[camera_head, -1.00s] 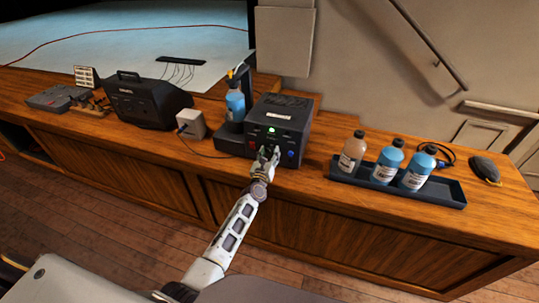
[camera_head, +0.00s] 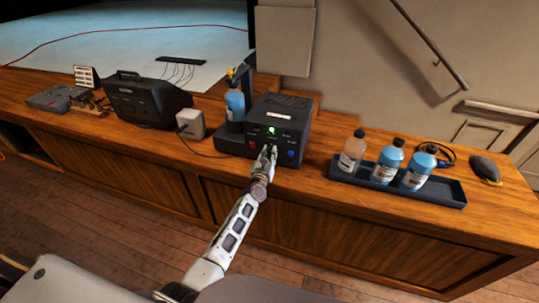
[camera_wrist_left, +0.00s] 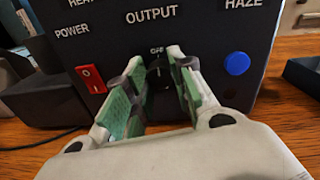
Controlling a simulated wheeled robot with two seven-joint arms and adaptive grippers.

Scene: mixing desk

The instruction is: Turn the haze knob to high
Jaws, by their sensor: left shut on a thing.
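The haze machine (camera_head: 285,115) is a black box on the wooden desk with a lit green light on its front. In the left wrist view its front panel (camera_wrist_left: 205,40) shows the words POWER, OUTPUT and HAZE. The black knob (camera_wrist_left: 158,75) sits under OUTPUT, just below a small label that seems to read OFF. My left gripper (camera_head: 268,150) is at the panel; in the left wrist view its fingers (camera_wrist_left: 157,64) are shut on the knob from both sides and partly hide it. The knob's exact pointing is hard to tell. My right gripper is not in view.
A red power switch (camera_wrist_left: 91,79) is left of the knob and a blue button (camera_wrist_left: 237,63) is right of it. A blue bottle (camera_head: 235,105) stands left of the machine. A dark tray (camera_head: 400,186) with bottles stands to the right. A black case (camera_head: 145,100) is further left.

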